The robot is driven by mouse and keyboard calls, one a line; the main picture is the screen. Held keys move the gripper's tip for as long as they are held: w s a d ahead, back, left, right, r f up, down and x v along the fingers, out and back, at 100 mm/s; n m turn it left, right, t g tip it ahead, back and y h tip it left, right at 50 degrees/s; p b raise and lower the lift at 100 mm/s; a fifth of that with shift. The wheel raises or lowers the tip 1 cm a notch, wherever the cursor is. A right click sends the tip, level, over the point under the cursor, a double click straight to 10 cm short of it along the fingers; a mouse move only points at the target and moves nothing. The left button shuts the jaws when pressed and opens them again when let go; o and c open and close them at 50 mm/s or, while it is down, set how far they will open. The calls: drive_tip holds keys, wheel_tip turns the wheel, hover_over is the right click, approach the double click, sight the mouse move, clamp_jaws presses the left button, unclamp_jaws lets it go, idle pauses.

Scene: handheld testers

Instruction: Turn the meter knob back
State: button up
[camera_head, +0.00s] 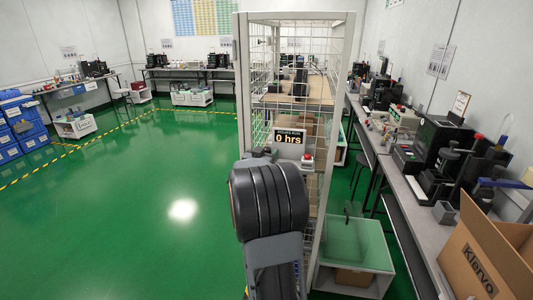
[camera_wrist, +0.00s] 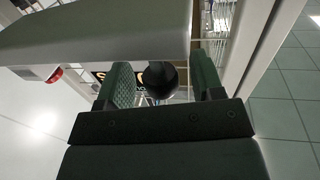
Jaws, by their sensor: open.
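In the wrist view my gripper (camera_wrist: 164,76) is open, with one dark green finger on each side of a round black knob (camera_wrist: 161,78). The knob sits nearer the left finger; I cannot tell whether it touches. Behind the left finger, a dark display (camera_wrist: 101,76) with yellow characters is mostly hidden. In the head view this display (camera_head: 289,138) reads "0 hrs" on the front of the rack. My arm's dark wrist hides the fingers and knob there. Which way the knob is turned does not show.
A red button (camera_head: 307,157) sits right of the display. A white wire-mesh rack (camera_head: 258,85) stands close around the work area. A large pale grey body (camera_wrist: 100,30) spans the top of the wrist view. A bench with an open cardboard box (camera_head: 485,255) is at right. Green floor at left is clear.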

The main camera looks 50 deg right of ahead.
drive_tip(key=shift+w+d, duration=0.1)
drive_tip(key=shift+d, duration=0.15)
